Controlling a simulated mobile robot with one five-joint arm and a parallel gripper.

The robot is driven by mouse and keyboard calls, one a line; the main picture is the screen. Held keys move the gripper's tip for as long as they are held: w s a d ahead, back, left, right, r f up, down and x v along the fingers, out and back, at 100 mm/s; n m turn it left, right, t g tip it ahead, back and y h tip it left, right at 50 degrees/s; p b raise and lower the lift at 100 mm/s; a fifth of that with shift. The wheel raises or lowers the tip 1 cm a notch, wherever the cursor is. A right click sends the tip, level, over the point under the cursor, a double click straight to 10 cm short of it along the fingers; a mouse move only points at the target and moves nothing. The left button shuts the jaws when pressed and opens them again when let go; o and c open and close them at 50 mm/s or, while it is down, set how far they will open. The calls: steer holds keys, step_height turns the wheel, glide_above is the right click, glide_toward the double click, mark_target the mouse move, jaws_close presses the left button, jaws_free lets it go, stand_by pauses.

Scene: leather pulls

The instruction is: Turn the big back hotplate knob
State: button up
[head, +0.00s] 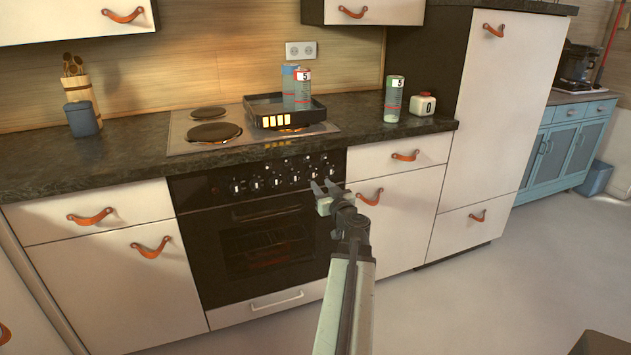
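The oven's black control panel (258,179) carries a row of several small dark knobs with light marks. The knobs run from the left (237,187) to the right end near my gripper. Which one is the big back hotplate knob cannot be read at this size. My gripper (323,186) is in front of the right end of the panel, its two fingers spread apart with nothing between them. It partly covers that area, and whether it touches a knob cannot be told. The hob (180,137) shows a small back hotplate (208,113) and a larger front hotplate (213,132) on its left side.
Another canister (393,97) and a white container (422,104) stand on the counter. Orange leather pulls (368,198) stick out beside the oven.

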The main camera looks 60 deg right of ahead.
mark_target(314, 176)
steer(key=x, duration=0.5)
steer(key=shift+w+d, duration=0.2)
steer(key=shift+w, duration=0.15)
jaws_close()
steer(key=shift+d, duration=0.2)
steer(key=shift+s+a, duration=0.1)
steer(key=shift+a, duration=0.1)
steer(key=shift+m, duration=0.4)
steer(key=m, duration=1)
steer(key=shift+s+f+m, duration=0.1)
steer(key=shift+f+m, duration=0.05)
steer(key=shift+m, duration=0.45)
